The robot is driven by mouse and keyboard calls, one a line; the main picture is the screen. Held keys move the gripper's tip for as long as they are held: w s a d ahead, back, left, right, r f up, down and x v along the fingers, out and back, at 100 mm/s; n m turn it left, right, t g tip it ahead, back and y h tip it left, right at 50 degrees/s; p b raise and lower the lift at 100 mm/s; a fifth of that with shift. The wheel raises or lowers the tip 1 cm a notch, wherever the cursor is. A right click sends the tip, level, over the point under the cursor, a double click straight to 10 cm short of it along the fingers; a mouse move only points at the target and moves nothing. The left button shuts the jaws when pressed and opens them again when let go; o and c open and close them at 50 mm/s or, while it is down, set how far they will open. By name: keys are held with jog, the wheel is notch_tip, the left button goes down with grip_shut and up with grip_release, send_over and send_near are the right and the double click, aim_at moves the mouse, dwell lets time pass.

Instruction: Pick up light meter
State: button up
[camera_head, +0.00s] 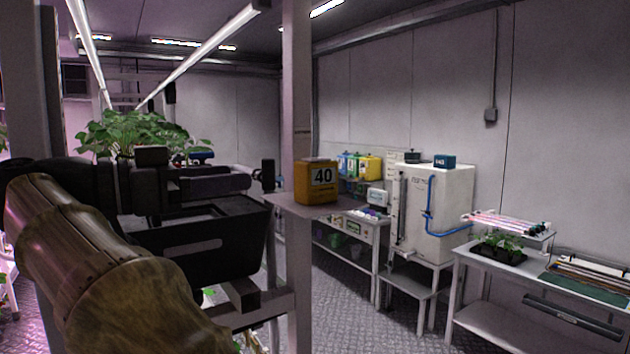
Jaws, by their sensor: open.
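I cannot surely pick out the light meter in the head view. A yellow-orange box marked "40" (316,182) stands upright on the end of a grey shelf, by a post. My gripper (262,176) is the black part reaching right from my arm at the left. It is open, with nothing seen between its fingers, and appears left of the yellow box and apart from it. A small dark and blue item (201,157) shows just above my gripper, partly hidden. My arm hides much of the left side.
A black bin (205,250) is below my gripper. A grey post (297,90) rises beside the yellow box. Leafy plants (140,130) are behind my arm. A white tank (436,210) and a side table (480,262) stand at the right. Bare floor lies between.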

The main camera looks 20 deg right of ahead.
aim_at(300, 169)
jog(key=p+x, duration=0.3)
jog(key=x, duration=0.9)
jog(key=shift+w+a+f, duration=0.1)
jog(key=shift+w, duration=0.05)
jog(key=shift+d, duration=0.35)
jog(key=p+x, duration=0.2)
jog(key=x, duration=0.2)
jog(key=shift+d+p, duration=0.2)
jog(key=shift+p, duration=0.1)
jog(key=shift+w+d, duration=0.15)
jog(key=shift+f, duration=0.1)
jog(key=shift+w, duration=0.1)
jog(key=shift+c, duration=0.2)
